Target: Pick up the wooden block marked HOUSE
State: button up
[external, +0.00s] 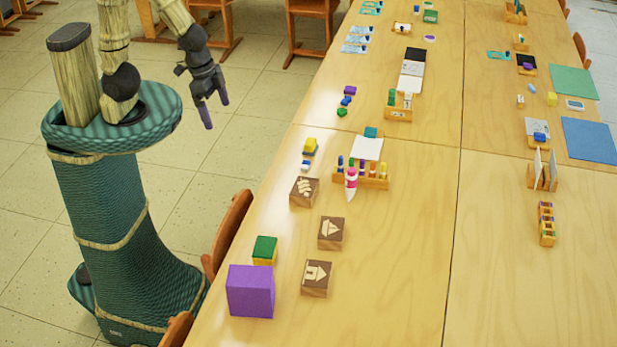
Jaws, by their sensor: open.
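The wooden block with a pale house picture (316,279) sits on the near part of the long table, right of a purple cube. A similar block with a sailboat picture (331,233) stands just behind it. A third brown block (304,191) with a pale picture I cannot make out stands farther back. My gripper (215,110) is open and empty, pointing down over the floor left of the table. It is well apart from all the blocks.
The large purple cube (250,291) and a green-and-yellow block (264,250) stand near the table's left edge. A wooden rack with several markers (361,182) stands behind the blocks. Chairs (228,232) line the left edge. The table (400,270) is clear right of the house block.

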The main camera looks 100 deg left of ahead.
jog(key=w+d+f+m+b, duration=0.6)
jog(key=w+d+m+b, duration=0.1)
jog(key=m, duration=0.4)
jog(key=w+d+f+m+t+b, duration=0.1)
jog(key=w+d+f+m+b, duration=0.5)
jog(key=w+m, duration=0.4)
jog(key=w+d+f+m+t+b, duration=0.1)
jog(key=w+d+f+m+b, duration=0.5)
jog(key=m, duration=0.8)
jog(key=w+d+b, duration=0.2)
jog(key=b, duration=0.2)
jog(key=shift+w, duration=0.3)
jog(key=shift+f, duration=0.1)
jog(key=b, duration=0.2)
send_over(315, 274)
jog(key=s, duration=0.2)
notch_tip(315, 274, down, 11)
jog(key=shift+s+d+r, duration=0.1)
jog(key=shift+r, duration=0.05)
jog(key=shift+f, duration=0.25)
jog(key=shift+w, duration=0.2)
